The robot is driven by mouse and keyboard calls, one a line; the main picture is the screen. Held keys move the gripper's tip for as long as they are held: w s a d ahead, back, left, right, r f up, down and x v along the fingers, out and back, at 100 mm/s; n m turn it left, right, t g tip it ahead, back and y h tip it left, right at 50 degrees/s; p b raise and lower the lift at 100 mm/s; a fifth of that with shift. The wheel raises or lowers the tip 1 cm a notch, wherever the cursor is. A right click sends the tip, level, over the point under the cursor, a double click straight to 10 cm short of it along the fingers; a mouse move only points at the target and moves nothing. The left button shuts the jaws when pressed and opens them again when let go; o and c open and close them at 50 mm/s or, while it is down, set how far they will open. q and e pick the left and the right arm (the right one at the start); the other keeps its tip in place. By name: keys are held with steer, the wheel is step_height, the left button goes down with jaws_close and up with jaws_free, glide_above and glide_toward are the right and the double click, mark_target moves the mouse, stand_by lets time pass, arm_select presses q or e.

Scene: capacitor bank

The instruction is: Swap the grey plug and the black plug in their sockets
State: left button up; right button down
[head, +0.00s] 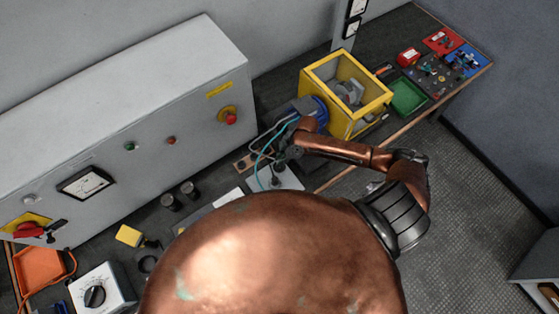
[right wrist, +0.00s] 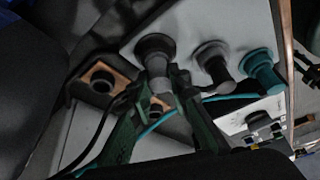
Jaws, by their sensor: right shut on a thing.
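In the right wrist view three plugs stand in a row on a light grey panel (right wrist: 190,22). The black plug (right wrist: 155,46) is at the left, the grey plug (right wrist: 214,66) in the middle, and a teal plug (right wrist: 260,72) at the right. My right gripper (right wrist: 166,88) is shut on the black plug, with one dark green finger on each side. I cannot tell whether it is fully seated. In the head view my right gripper (head: 287,157) is over the small panel (head: 290,178) and hides most of the plugs. My left gripper is out of view.
A wooden block with dark round sockets (right wrist: 124,73) lies beside the panel. Black and teal cables (right wrist: 158,122) run past my fingers.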

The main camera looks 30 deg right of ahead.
steer(key=c, duration=1.7)
jaws_free()
steer(key=shift+c, duration=0.2)
steer(key=v, duration=1.2)
